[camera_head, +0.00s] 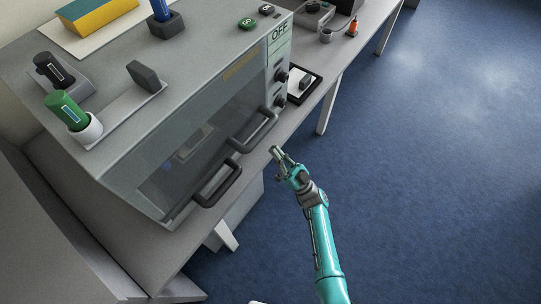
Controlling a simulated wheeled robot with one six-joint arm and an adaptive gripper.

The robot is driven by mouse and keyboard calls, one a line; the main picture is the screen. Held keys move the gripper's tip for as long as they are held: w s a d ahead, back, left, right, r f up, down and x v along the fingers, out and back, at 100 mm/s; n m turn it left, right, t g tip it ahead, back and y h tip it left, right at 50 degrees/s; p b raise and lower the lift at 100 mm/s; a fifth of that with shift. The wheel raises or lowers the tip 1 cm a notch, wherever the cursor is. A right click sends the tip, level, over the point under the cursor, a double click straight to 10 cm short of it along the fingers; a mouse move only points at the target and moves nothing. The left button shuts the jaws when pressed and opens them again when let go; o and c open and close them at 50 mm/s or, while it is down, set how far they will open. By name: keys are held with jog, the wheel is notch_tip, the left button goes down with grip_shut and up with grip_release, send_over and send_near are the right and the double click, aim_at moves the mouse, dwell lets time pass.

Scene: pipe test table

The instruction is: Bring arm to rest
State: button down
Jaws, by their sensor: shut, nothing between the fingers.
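My gripper (276,153) is at the end of my teal arm (320,240), which reaches up from the bottom of the picture. The fingers look shut with nothing between them.
On the cabinet stand a green cylinder (66,109) in a white holder, a black cylinder (48,67), a dark block (146,77) and a yellow-blue box (97,14). A black-framed tray (303,86) lies beside the cabinet. Blue floor (440,180) is clear at right.

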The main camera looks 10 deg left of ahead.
jog(key=shift+w+a+f, duration=0.15)
jog(key=shift+a+f, duration=0.2)
jog(key=shift+f, duration=0.35)
jog(key=shift+w+a+f, duration=0.2)
jog(key=shift+a+f, duration=0.2)
jog(key=shift+f, duration=0.3)
jog(key=shift+w+a+f, duration=0.15)
jog(key=shift+a+f, duration=0.2)
jog(key=shift+f, duration=0.35)
